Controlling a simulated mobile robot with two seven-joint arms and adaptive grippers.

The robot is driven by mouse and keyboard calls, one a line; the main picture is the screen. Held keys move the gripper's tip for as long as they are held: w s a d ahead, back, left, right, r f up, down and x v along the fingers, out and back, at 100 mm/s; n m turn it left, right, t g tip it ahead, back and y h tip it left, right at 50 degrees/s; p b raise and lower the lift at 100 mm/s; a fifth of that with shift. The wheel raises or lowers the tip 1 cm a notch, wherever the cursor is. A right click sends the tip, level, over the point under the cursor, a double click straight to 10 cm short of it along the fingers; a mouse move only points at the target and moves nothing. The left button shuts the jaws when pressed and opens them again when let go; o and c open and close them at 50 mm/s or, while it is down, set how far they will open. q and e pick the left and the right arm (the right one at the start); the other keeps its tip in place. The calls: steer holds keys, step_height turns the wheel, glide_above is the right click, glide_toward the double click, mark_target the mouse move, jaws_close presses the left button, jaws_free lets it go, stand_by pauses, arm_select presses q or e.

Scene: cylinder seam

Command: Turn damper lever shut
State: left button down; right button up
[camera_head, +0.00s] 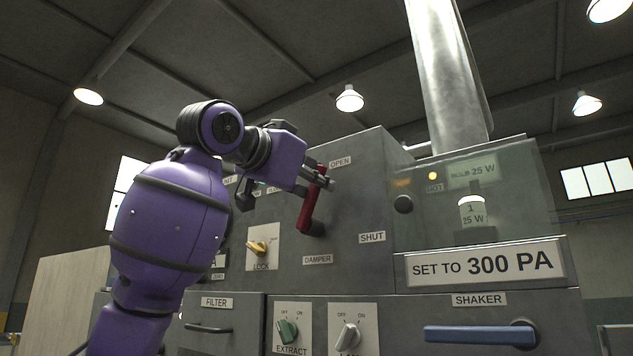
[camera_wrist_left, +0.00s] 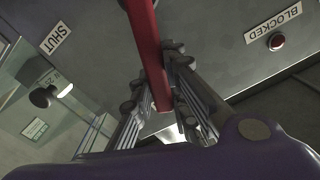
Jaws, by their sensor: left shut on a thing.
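The red damper lever (camera_head: 306,208) is on the grey cabinet front, above the DAMPER label (camera_head: 317,260). It points up and slightly right from its pivot, toward the OPEN label (camera_head: 340,162). The SHUT label (camera_head: 372,238) is to the right of the pivot. My left gripper (camera_head: 318,178) is shut on the lever near its upper end. In the left wrist view the red lever (camera_wrist_left: 150,50) runs down between the two fingers (camera_wrist_left: 158,95). The SHUT label (camera_wrist_left: 56,37) shows there at upper left. My right gripper is not in view.
A red BLOCKED light (camera_wrist_left: 277,42) shows in the wrist view.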

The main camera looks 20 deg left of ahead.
arm_select(q)
steer(key=d+m, duration=0.1)
steer(key=d+f+m, duration=0.1)
steer(key=m, duration=0.1)
steer(key=shift+s+f+m, duration=0.2)
steer(key=shift+s+m, duration=0.1)
steer(key=shift+s, duration=0.1)
steer(key=d+f+m, duration=0.1)
steer(key=m, duration=0.1)
steer(key=f+m, duration=0.1)
steer(key=shift+s+d+m, duration=0.3)
steer(key=shift+d+m, duration=0.05)
steer(key=shift+m, duration=0.05)
steer(key=f+m, duration=0.1)
steer(key=d+f+m, duration=0.1)
steer(key=m, duration=0.1)
steer(key=shift+s+f, duration=0.1)
steer(key=shift+f, duration=0.1)
steer(key=shift+d+f+m, duration=0.1)
steer(key=shift+f+m, duration=1)
steer(key=shift+m, duration=0.5)
steer(key=c, duration=2.1)
jaws_free()
steer(key=o, duration=0.4)
steer(key=shift+s, duration=0.15)
